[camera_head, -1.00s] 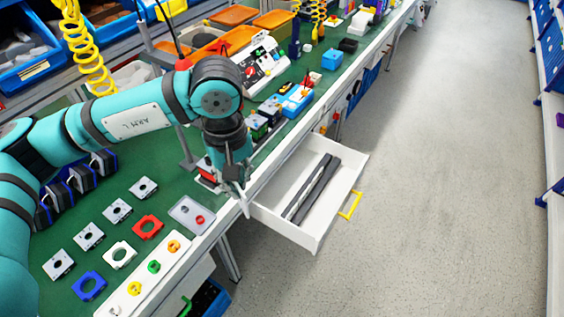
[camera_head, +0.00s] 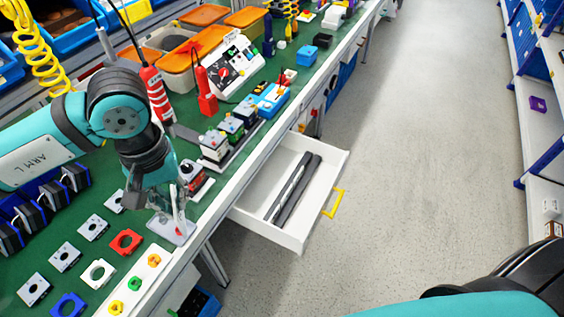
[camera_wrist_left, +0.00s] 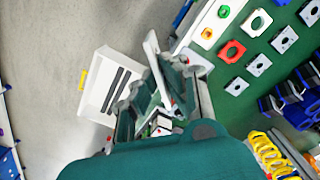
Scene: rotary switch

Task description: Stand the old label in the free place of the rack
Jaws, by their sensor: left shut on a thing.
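My left gripper (camera_head: 172,207) is shut on a thin pale plate, which I take to be the old label (camera_wrist_left: 153,62). In the left wrist view the plate stands up edge-on between the fingers of the left gripper (camera_wrist_left: 160,82). In the head view it is mostly hidden by the fingers. The gripper is over a small pale tray (camera_head: 184,235) at the bench's front edge; I cannot tell whether the plate touches it. A blue rack-like row with dark upright pieces (camera_head: 52,195) stands at the left; I cannot tell whether this is the rack or which place is free.
An open white drawer (camera_head: 249,212) with dark bars (camera_head: 297,185) sticks out from the bench. Switch blocks (camera_head: 231,128) stand behind the gripper. Square plates and a red frame (camera_head: 125,241) lie left of it. My right arm (camera_head: 535,278) shows at the lower right.

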